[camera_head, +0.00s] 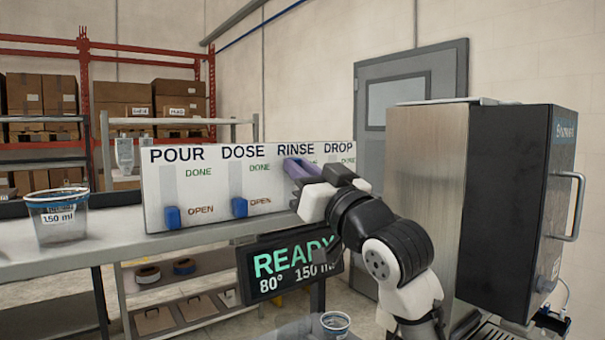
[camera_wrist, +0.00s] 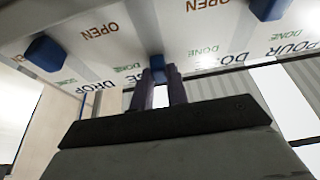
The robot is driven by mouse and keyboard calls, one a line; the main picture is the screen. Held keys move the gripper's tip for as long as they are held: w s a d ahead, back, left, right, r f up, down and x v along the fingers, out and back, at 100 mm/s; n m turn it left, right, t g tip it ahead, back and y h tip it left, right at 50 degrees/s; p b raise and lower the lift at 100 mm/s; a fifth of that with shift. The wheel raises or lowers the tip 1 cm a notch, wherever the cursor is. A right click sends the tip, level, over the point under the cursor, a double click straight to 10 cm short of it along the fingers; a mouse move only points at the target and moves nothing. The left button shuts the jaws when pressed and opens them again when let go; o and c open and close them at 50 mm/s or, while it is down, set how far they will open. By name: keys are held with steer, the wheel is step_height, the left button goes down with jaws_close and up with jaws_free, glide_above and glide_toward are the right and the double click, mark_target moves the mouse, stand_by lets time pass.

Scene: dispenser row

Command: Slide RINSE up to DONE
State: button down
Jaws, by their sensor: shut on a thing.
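The white dispenser panel (camera_head: 205,180) carries the labels POUR, DOSE, RINSE and DROP, each above a slot with DONE marked high and OPEN low. My gripper (camera_head: 298,168) is at the upper part of the RINSE slot, and its fingers hide the RINSE knob in the head view. In the wrist view, which is upside down, my gripper (camera_wrist: 160,80) is shut on the blue RINSE knob (camera_wrist: 157,66). That knob sits about level with its DONE mark. The POUR knob (camera_head: 171,217) and DOSE knob (camera_head: 239,207) are low, by OPEN. The DROP knob (camera_wrist: 45,52) is also low in its slot.
A 150 ml cup (camera_head: 58,217) stands on the grey counter (camera_head: 110,252) at left. A READY display (camera_head: 288,264) hangs below the panel. A large steel-and-black machine (camera_head: 465,190) stands to the right of my arm. Another cup (camera_head: 335,324) is at the bottom.

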steer(key=c, duration=1.4)
jaws_free()
steer(key=shift+r, duration=0.1)
steer(key=shift+o, duration=0.2)
steer(key=shift+d, duration=0.1)
steer(key=b+v, duration=0.5)
steer(key=v, duration=0.8)
steer(key=shift+s+d, duration=0.15)
steer(key=shift+s, duration=0.15)
steer(key=shift+s+f, duration=0.1)
steer(key=shift+f, duration=0.1)
